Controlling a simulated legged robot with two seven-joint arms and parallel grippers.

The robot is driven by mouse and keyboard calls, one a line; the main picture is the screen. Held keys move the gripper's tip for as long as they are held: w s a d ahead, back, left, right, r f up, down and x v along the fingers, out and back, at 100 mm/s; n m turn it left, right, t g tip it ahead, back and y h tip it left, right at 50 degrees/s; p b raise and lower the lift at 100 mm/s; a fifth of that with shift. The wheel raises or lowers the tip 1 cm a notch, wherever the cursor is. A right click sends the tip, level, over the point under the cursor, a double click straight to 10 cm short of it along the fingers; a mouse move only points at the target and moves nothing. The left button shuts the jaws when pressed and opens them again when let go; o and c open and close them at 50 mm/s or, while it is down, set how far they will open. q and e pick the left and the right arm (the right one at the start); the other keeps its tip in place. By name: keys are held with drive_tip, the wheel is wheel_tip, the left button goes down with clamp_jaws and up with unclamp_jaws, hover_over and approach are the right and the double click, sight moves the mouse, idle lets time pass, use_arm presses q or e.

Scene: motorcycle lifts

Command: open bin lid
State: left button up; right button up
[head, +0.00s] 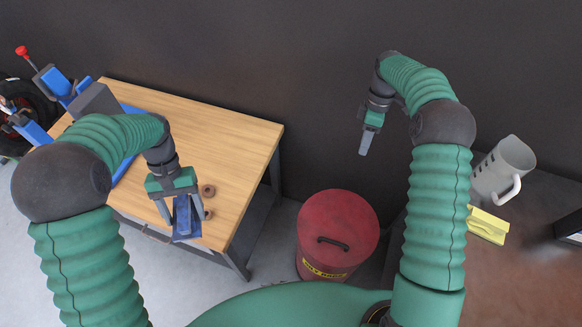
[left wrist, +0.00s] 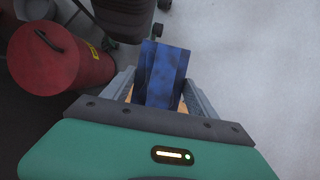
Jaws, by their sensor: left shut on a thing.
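The red bin (head: 325,262) stands on the floor in the middle of the head view, right of the workbench. Its round lid (head: 340,215) lies closed on top and has a black handle (head: 333,242). The bin (left wrist: 70,62) also shows at the upper left of the left wrist view. My left gripper (head: 184,215) is shut on a blue block-like object (left wrist: 160,75), at the bench's front edge, left of the bin. My right gripper (head: 366,142) hangs above and behind the bin, apart from it. It shows side-on, so its finger gap is hidden.
A wooden workbench (head: 220,135) stands at left, with small brown rings (head: 208,190) near my left gripper and blue equipment (head: 60,82) at its far left. At right, a dark brown table (head: 535,255) holds a grey-white jug (head: 505,165) and a yellow object (head: 488,225).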

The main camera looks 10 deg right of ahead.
drive_tip(key=s+a+r+p, duration=0.1)
drive_tip(key=s+a, duration=0.1)
drive_tip(key=s, duration=0.3)
drive_tip(key=s+x, duration=0.1)
drive_tip(key=x, duration=1.1)
drive_tip(key=shift+s, duration=0.2)
drive_tip(key=shift+r, duration=0.15)
drive_tip(key=shift+c, duration=0.2)
clamp_jaws()
drive_tip(key=shift+o, duration=0.2)
unclamp_jaws()
